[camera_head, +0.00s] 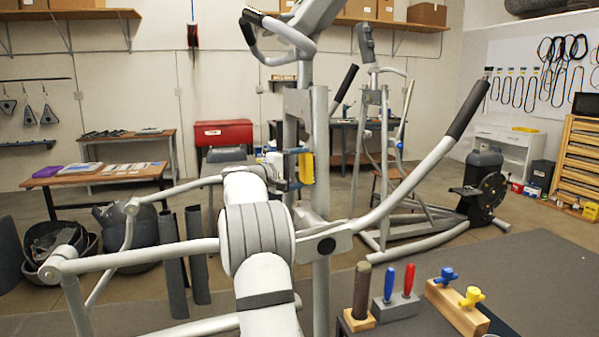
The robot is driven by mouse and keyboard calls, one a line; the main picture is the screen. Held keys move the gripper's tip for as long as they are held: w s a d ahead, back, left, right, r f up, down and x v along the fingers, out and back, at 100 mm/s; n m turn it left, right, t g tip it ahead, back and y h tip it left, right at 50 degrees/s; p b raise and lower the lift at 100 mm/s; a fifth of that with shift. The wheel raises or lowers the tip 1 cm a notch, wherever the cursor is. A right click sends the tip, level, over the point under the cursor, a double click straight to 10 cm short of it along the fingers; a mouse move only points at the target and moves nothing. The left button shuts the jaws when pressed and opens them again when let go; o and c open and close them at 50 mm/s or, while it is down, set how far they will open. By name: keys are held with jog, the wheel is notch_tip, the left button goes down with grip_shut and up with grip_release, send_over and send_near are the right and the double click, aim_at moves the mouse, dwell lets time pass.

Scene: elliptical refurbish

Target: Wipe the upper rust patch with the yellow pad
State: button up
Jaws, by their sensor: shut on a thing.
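My white arm hides part of the gripper and the lower frame. Whether the pad touches the post is too small to tell.
The elliptical's long handle (400,190) with a black grip slants to the right of the post. A bench at the front right holds a brown cylinder (361,290), red and blue-handled tools (398,290), and a wooden block with blue and yellow knobs (457,308).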

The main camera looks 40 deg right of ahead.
jog(key=shift+s+f+b, duration=0.15)
jog(key=shift+f+b, duration=0.9)
jog(key=shift+f, duration=0.05)
jog(key=shift+s+f+b, duration=0.15)
jog(key=shift+f+b, duration=0.9)
jog(key=shift+f, duration=0.05)
jog(key=shift+w+a+r, duration=0.1)
jog(key=shift+w+a, duration=0.4)
jog(key=shift+a, duration=0.35)
jog(key=shift+w+a, duration=0.45)
jog(key=shift+a, duration=0.4)
jog(key=shift+w+a+r, duration=0.1)
jog(key=shift+w+a, duration=0.4)
jog(key=shift+a, duration=0.35)
jog(key=shift+w+a, duration=0.1)
jog(key=shift+w+a, duration=0.35)
jog(key=shift+a, duration=0.3)
jog(key=shift+w+a, duration=0.3)
jog(key=shift+a, duration=0.3)
